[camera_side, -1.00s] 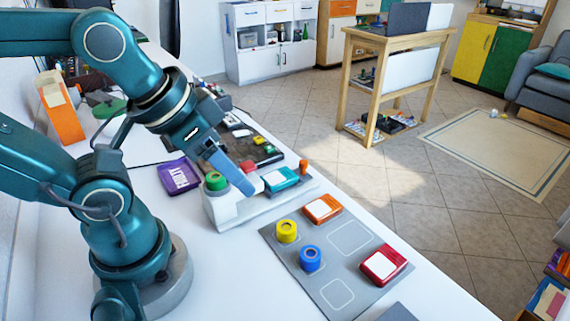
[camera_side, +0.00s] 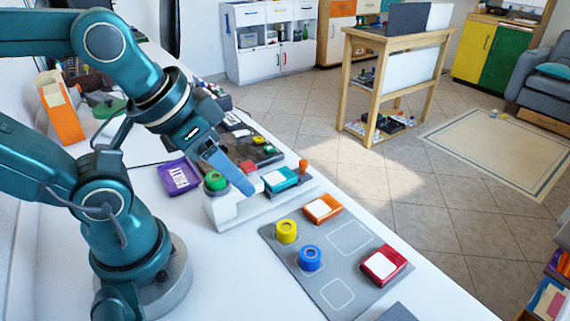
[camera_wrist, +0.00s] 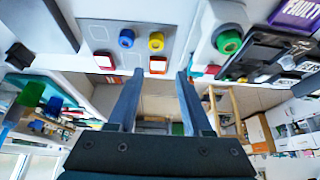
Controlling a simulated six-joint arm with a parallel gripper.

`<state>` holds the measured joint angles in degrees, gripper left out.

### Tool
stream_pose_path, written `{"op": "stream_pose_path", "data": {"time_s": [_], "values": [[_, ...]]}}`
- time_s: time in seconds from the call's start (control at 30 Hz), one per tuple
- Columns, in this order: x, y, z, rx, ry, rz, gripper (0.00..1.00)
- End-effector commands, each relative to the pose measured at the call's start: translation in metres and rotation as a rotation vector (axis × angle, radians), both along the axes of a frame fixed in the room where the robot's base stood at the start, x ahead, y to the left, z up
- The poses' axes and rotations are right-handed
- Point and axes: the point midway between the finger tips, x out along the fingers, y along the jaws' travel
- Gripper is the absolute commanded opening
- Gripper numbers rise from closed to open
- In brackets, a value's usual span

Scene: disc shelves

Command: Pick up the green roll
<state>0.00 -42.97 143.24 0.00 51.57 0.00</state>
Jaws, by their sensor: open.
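The green roll (camera_side: 215,181) sits upright on the left end of a white stand (camera_side: 226,208). In the wrist view the green roll (camera_wrist: 228,42) lies to the right of my fingers, outside the gap between them. My gripper (camera_side: 246,188) is open and empty. In the side view its blue-grey finger slants down just right of the roll and overlaps its edge; I cannot tell how far apart they are in depth. In the wrist view both fingers of my gripper (camera_wrist: 158,73) are spread, with nothing between them up close.
The stand also holds a red piece (camera_side: 248,167), a teal block (camera_side: 280,179) and an orange knob (camera_side: 303,166). A grey mat (camera_side: 318,268) holds a yellow roll (camera_side: 286,231), a blue roll (camera_side: 310,258), an orange box (camera_side: 323,208) and a red box (camera_side: 383,264). A purple box (camera_side: 178,176) lies left.

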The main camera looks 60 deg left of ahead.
Motion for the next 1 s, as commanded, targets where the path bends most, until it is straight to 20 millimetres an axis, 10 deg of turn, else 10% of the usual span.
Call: {"op": "stream_pose_path", "data": {"time_s": [0.07, 0.17, 0.57, 1.0], "values": [[0.0, 0.0, 0.0, 0.0, 0.0, 0.0, 0.5], [0.0, 0.0, 0.0, 0.0, 0.0, 0.0, 0.79], [-0.007, 0.007, -0.003, 0.06, 0.037, -0.047, 0.79], [-0.037, 0.062, -0.037, 0.624, 0.649, -0.63, 0.79]]}}
